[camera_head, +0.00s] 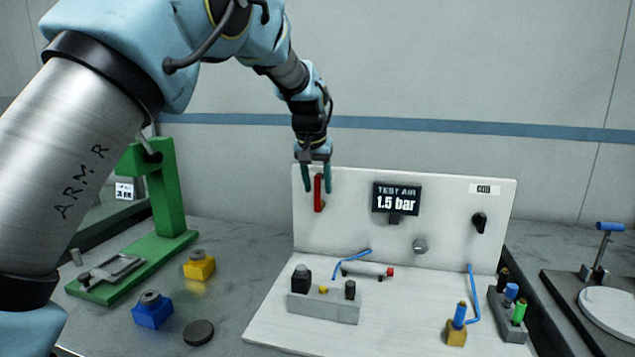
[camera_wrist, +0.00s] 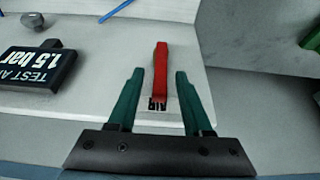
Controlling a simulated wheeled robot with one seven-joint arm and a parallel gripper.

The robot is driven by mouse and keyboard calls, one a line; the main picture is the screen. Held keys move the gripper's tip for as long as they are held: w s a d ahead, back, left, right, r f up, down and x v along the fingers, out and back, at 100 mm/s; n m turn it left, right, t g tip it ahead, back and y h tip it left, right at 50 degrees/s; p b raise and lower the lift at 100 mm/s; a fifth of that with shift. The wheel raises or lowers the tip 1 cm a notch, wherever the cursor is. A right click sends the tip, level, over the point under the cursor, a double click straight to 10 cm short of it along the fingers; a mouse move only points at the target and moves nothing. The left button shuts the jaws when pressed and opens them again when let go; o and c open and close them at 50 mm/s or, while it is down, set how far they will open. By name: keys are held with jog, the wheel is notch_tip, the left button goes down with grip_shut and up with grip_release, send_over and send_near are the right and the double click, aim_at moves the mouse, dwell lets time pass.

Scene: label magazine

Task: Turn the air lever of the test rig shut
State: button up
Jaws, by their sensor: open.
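The red air lever (camera_head: 319,193) is on the upper left of the white upright panel of the test rig (camera_head: 345,235). In the head view it stands upright. In the wrist view the red lever (camera_wrist: 161,72) lies between the two green fingers and a little beyond their tips. My gripper (camera_head: 317,190) is open, with one finger on each side of the lever. The gripper also shows in the wrist view (camera_wrist: 157,75). Whether either finger touches the lever I cannot tell, but gaps show on both sides. The display (camera_head: 397,199) reads TEST AIR 1.5 bar.
A black knob (camera_head: 480,221) and a grey knob (camera_head: 419,246) are on the panel. A grey block (camera_head: 323,305) and a small cylinder (camera_head: 367,269) sit on the rig's base. A green press (camera_head: 155,200), a yellow block (camera_head: 199,266) and a blue block (camera_head: 152,311) stand to the left.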

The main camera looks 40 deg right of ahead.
jog(key=shift+d+f, duration=0.1)
jog(key=shift+f, duration=0.2)
grip_shut()
jog(key=shift+w, duration=0.1)
dwell(1.2)
